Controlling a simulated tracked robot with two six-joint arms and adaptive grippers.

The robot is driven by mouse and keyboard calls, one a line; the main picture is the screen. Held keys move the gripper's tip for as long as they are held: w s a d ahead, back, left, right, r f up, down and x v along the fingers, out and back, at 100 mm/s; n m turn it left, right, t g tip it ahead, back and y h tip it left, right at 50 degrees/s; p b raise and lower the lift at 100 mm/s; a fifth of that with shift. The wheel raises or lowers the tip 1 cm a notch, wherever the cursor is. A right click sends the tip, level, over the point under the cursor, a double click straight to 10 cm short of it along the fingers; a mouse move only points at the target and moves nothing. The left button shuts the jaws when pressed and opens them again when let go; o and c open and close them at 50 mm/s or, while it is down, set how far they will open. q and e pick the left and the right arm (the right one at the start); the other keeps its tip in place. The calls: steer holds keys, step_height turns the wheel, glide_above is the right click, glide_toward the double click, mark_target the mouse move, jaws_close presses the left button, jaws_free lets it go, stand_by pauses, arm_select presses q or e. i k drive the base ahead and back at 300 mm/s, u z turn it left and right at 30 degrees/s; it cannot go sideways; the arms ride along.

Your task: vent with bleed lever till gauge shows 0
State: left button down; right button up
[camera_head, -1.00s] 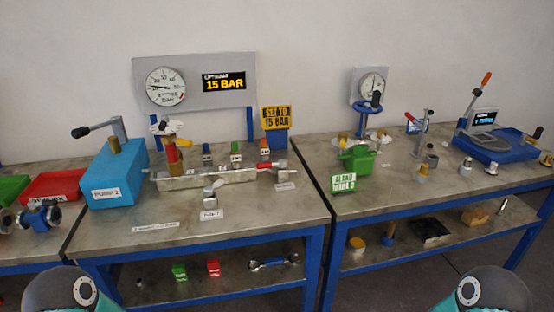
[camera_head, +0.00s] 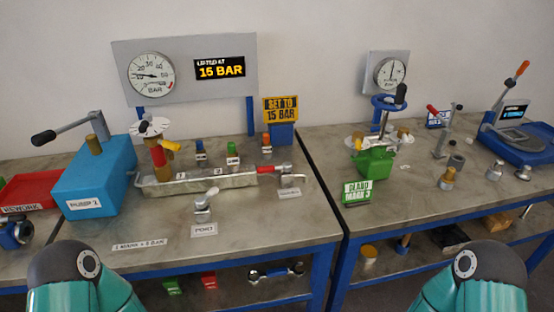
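The round pressure gauge (camera_head: 151,74) is on a grey panel at the back left. Its needle points left, toward the low numbers and off the bottom of the scale; the exact value is too small to read. A red-handled lever (camera_head: 272,169) lies at the right end of the metal manifold (camera_head: 215,182), near a small label (camera_head: 290,192) that I cannot read. I cannot tell for sure which is the bleed lever. Neither gripper shows; only my teal arm links are at the bottom.
A blue pump (camera_head: 95,178) with a long handle stands left of the manifold. A small metal fitting (camera_head: 204,207) sits in front, behind a PORT label. A second bench at right holds a green-bodied valve (camera_head: 375,162). The left bench's front is mostly clear.

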mark_target(286, 166)
steer(key=z, duration=0.9)
steer(key=i, duration=0.2)
steer(key=u, duration=2)
steer(key=k, duration=1.1)
steer(key=z, duration=0.65)
steer(key=i, duration=1)
steer(key=z, duration=0.05)
